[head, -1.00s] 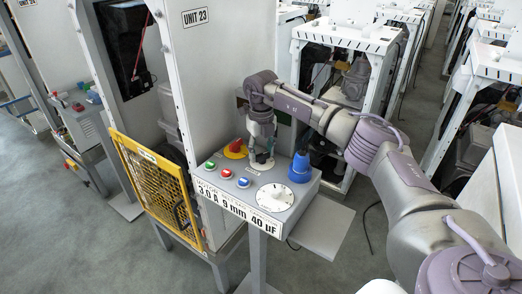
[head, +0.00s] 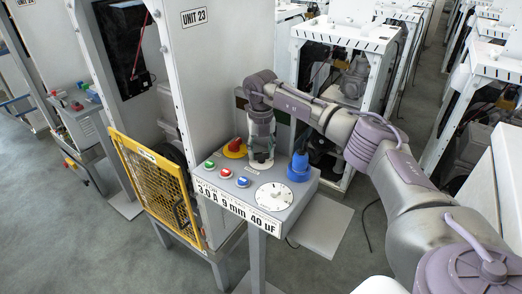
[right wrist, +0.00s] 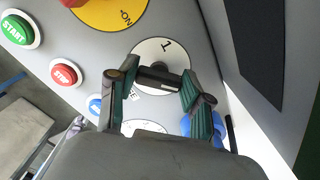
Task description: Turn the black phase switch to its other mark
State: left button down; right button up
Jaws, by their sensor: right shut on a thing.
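The black phase switch (right wrist: 160,78) is a dark bar on a round white plate (right wrist: 165,50) with a "1" mark at its upper edge in the right wrist view. The bar lies crosswise in that view, and a second mark is hidden. My right gripper (right wrist: 161,75) is shut on the switch, one green finger at each end. In the head view, my right gripper (head: 261,160) points down onto the grey panel (head: 222,191) and hides the switch. My left gripper is out of view.
Around the switch are a red knob on a yellow disc (head: 233,154), a blue socket (head: 299,170), a white dial (head: 274,196) and green (head: 209,165), red (head: 226,173) and blue (head: 243,182) buttons. A yellow mesh guard (head: 155,190) stands left.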

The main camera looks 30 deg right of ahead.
jog(key=shift+w+r, duration=0.1)
jog(key=o, duration=1.2)
jog(key=shift+c, duration=0.2)
notch_tip(320, 180, up, 12)
